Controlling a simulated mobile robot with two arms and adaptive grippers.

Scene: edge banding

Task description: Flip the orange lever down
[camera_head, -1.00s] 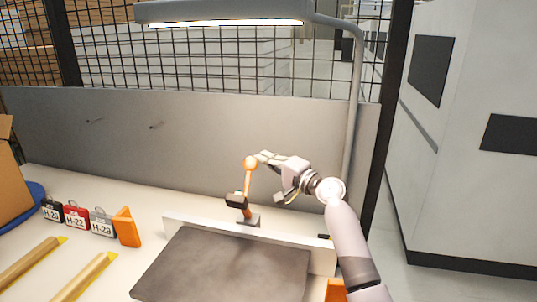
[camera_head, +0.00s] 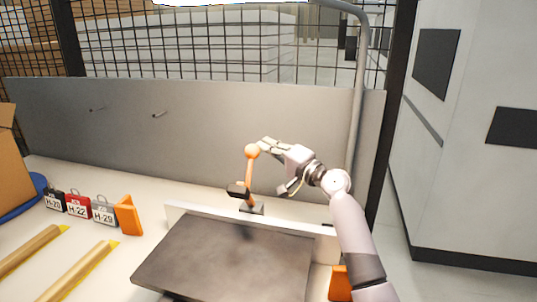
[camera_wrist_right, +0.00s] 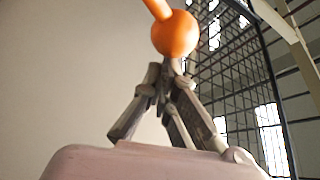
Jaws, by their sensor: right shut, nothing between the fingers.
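The orange lever (camera_head: 250,168) stands upright on a small dark clamp base (camera_head: 251,207) behind the dark plate. It has a round orange ball at its top. My right gripper (camera_head: 263,145) is shut and empty, with its fingertips right beside the ball on its right side. In the right wrist view the ball (camera_wrist_right: 175,34) sits just beyond the tips of the closed fingers (camera_wrist_right: 172,68); I cannot tell if they touch. My left gripper is not in view.
A dark grey plate (camera_head: 228,262) lies in front of a low white rail (camera_head: 190,212). A grey panel (camera_head: 210,135) stands behind the lever; a lamp post (camera_head: 357,110) rises at right.

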